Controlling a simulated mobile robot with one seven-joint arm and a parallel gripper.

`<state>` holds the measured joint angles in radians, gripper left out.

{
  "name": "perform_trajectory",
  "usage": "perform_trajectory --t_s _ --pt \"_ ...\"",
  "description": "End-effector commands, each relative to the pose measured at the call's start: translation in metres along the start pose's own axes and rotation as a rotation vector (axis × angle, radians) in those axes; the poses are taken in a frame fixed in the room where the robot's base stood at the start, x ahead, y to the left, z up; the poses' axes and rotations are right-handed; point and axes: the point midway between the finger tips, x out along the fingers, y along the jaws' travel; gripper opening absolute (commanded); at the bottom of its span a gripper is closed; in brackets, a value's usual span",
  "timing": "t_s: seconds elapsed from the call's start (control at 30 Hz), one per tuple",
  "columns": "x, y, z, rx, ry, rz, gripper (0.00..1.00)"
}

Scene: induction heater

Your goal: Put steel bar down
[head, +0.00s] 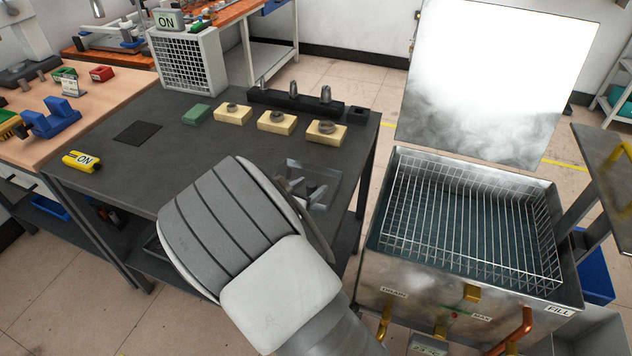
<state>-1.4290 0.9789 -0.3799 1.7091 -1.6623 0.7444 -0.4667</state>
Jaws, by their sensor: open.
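My gripper (314,192) is low over the front right part of the dark table (160,165), with its jaws open. It is at a shallow grey metal tray (332,172), and my wrist covers much of that area. I cannot pick out a steel bar for certain; small grey metal shapes by the jaws may be only my fingers. Whether a bar lies between or under the jaws is hidden.
Behind are yellow blocks (277,122) with grey rings and a black rack (300,101) with upright metal pieces. At right is an open metal tank (470,285) with a wire basket (470,225).

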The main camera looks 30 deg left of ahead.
Motion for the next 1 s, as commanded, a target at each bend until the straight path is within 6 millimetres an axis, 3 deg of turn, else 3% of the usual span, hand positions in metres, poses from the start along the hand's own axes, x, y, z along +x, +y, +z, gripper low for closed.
perform_trajectory --t_s 0.2,0.4,0.8,0.87,1.0 --pt "-0.049 0.001 0.000 0.000 0.001 0.003 0.64" --pt "-0.074 0.000 0.000 -0.001 0.001 0.001 0.64" --pt "-0.077 -0.005 0.004 0.017 0.004 -0.013 0.64" --pt "-0.074 -0.015 0.012 0.055 0.011 -0.038 0.64" --pt "-0.061 -0.066 0.047 0.250 0.052 -0.166 0.64"
